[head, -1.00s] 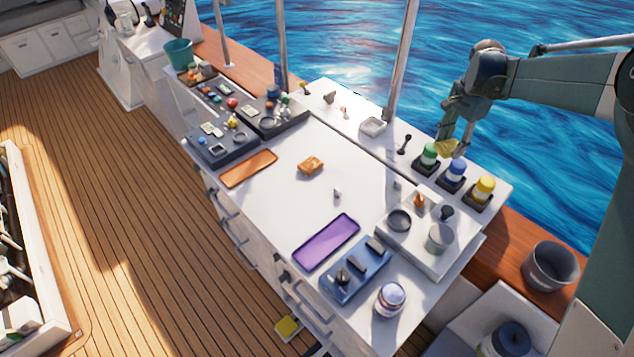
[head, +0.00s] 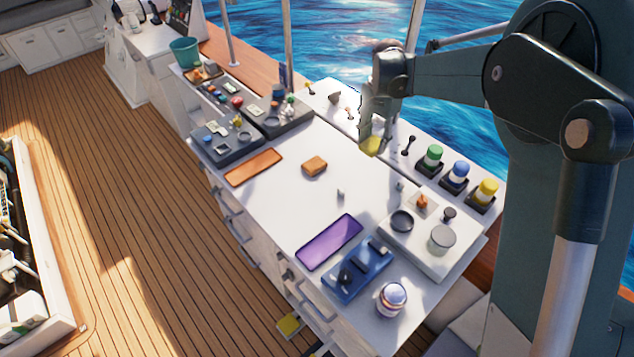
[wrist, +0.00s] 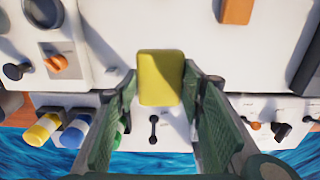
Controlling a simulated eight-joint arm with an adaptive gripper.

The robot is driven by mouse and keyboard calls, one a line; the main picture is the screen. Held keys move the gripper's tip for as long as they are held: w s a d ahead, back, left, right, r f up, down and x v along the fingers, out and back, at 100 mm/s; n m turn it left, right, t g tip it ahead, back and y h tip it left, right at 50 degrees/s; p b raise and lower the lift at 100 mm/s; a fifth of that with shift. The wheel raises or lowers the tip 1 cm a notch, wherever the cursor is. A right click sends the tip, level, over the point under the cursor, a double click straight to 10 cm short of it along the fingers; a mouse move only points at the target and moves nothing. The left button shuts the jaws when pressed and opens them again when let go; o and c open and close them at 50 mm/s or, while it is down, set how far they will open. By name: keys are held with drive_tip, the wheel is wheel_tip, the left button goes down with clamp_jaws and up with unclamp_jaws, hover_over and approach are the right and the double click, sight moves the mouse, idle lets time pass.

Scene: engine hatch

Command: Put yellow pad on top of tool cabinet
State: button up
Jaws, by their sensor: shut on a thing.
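The yellow pad (head: 372,147) is held at the tips of my gripper (head: 371,136), above the back part of the white tool cabinet (head: 275,213). In the wrist view the pad (wrist: 160,78) sits between both green fingers, with my gripper (wrist: 160,88) shut on it. White cabinet surface shows below and around it. The cabinet has a flat white top and drawers with handles on its left side. The pad appears apart from the top, but its exact height is hard to tell.
Bare top surrounds an orange-brown block (head: 314,166). An orange tray (head: 254,167) and purple tray (head: 329,241) lie on it. A blue tool holder (head: 358,276) and a jar (head: 391,299) stand near the front. Green (head: 432,156), blue (head: 457,174) and yellow (head: 485,193) bottles line the back ledge.

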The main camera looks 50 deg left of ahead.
sight(374, 143)
drive_tip(key=shift+f, duration=1.7)
drive_tip(key=shift+w+f, duration=0.1)
drive_tip(key=shift+f, duration=3.05)
drive_tip(key=shift+f, duration=1.9)
drive_tip(key=shift+f, duration=0.1)
drive_tip(key=o, duration=0.9)
